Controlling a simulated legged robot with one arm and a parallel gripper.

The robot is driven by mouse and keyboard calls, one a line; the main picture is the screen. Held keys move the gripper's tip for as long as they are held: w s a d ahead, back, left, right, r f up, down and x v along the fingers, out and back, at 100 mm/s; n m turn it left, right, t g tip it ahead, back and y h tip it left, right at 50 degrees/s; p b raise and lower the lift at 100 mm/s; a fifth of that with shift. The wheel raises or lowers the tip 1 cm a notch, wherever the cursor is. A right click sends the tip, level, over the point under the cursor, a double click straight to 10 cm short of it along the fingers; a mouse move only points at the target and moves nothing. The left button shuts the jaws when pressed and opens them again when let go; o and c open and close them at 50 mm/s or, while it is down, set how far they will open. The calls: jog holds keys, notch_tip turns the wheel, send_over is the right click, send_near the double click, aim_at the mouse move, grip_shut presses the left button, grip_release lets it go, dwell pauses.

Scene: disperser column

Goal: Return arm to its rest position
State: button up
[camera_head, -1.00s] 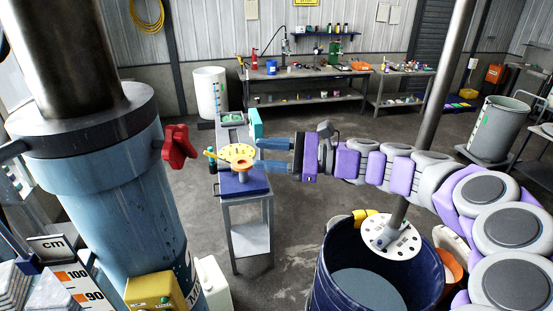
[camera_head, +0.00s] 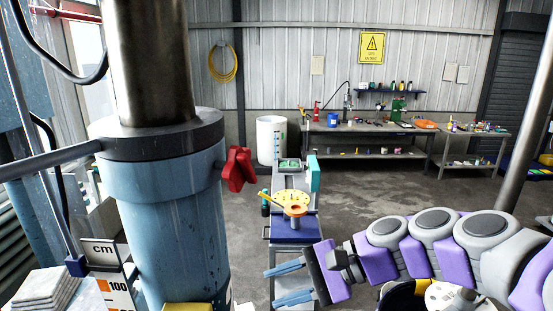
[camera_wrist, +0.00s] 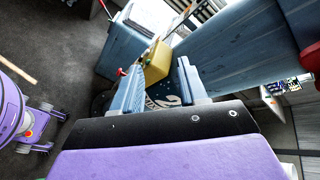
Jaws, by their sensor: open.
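My gripper (camera_head: 288,283) is in the lower middle of the head view, at the end of my purple and grey arm. Its two blue fingers are apart and nothing is between them. They point left, toward the blue disperser column (camera_head: 170,215), with a visible gap. In the wrist view the open fingers (camera_wrist: 160,92) point toward a yellow box (camera_wrist: 157,62) and blue column parts. My arm is bent and low at the lower right, in front of the dark drum (camera_head: 400,298), which is mostly hidden.
A small cart (camera_head: 285,246) with a yellow disc and orange handle (camera_head: 294,206) stands just behind my gripper. A red knob (camera_head: 238,168) sticks out from the column. A workbench (camera_head: 370,129) is along the back wall.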

jog(key=s+f+n+g+h+b, duration=0.1)
jog(key=s+f+n+h+b, duration=0.25)
jog(key=s+f, duration=0.5)
jog(key=s+f+n+g+h+b, duration=0.15)
jog(key=s+f+h+b, duration=0.3)
jog(key=f, duration=0.75)
jog(key=s+d+f+n+h+b, duration=0.4)
jog(key=s+d+f+b, duration=0.3)
jog(key=s+d+f, duration=0.2)
notch_tip(320, 180, down, 2)
jog(key=shift+s+d+f+h, duration=0.25)
jog(key=shift+s+d+h, duration=0.15)
jog(key=shift+d, duration=0.7)
jog(key=shift+w, duration=0.1)
